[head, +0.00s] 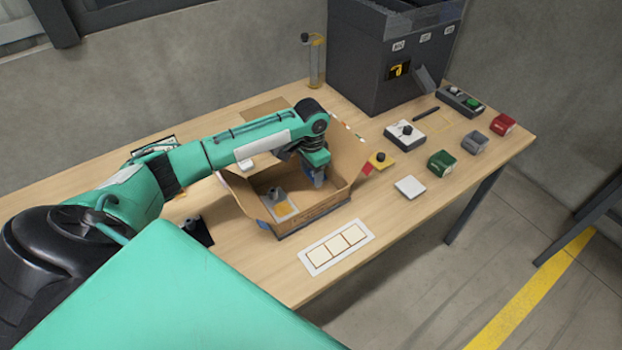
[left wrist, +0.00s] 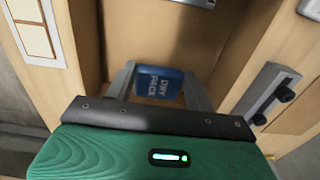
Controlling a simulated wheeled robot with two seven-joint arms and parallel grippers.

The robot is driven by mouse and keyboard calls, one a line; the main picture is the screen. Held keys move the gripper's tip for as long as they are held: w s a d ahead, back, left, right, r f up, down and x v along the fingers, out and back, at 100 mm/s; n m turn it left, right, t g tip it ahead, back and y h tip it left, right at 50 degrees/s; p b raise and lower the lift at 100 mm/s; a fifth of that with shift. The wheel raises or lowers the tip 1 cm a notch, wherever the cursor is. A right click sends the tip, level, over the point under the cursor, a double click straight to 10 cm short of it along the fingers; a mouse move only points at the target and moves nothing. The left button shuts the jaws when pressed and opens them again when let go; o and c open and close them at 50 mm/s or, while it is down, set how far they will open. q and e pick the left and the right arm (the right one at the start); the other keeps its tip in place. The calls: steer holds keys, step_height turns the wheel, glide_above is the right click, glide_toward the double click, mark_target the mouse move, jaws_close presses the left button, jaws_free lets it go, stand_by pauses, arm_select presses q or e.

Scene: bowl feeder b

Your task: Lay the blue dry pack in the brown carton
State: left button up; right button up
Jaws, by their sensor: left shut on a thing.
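The brown carton (head: 313,214) stands open on the table, with its flaps raised. My left gripper (head: 316,180) reaches down into the right part of the carton. It is shut on the blue dry pack (left wrist: 158,82), whose white lettering shows between the two fingers in the left wrist view. A little of the pack's blue shows at the fingers in the head view (head: 309,172). The carton's inner cardboard wall (left wrist: 140,35) fills the background of the wrist view. Whether the pack touches the carton floor cannot be told. My right gripper is not in view.
A grey part with a whitish piece (head: 281,209) lies inside the carton at left. A white tray with square cells (head: 336,247) lies in front. Green (head: 441,163), grey and red blocks stand at right. A dark feeder box (head: 385,70) stands behind.

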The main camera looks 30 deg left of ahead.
mark_target(311, 175)
arm_select(q)
steer(key=shift+f, duration=1.95)
steer(key=o, duration=0.9)
steer(key=shift+f, duration=0.1)
steer(key=shift+o, duration=0.2)
step_height(311, 175, up, 12)
steer(key=shift+r+b, duration=0.2)
steer(key=shift+b, duration=0.35)
steer(key=shift+d+f, duration=0.1)
steer(key=shift+f, duration=0.05)
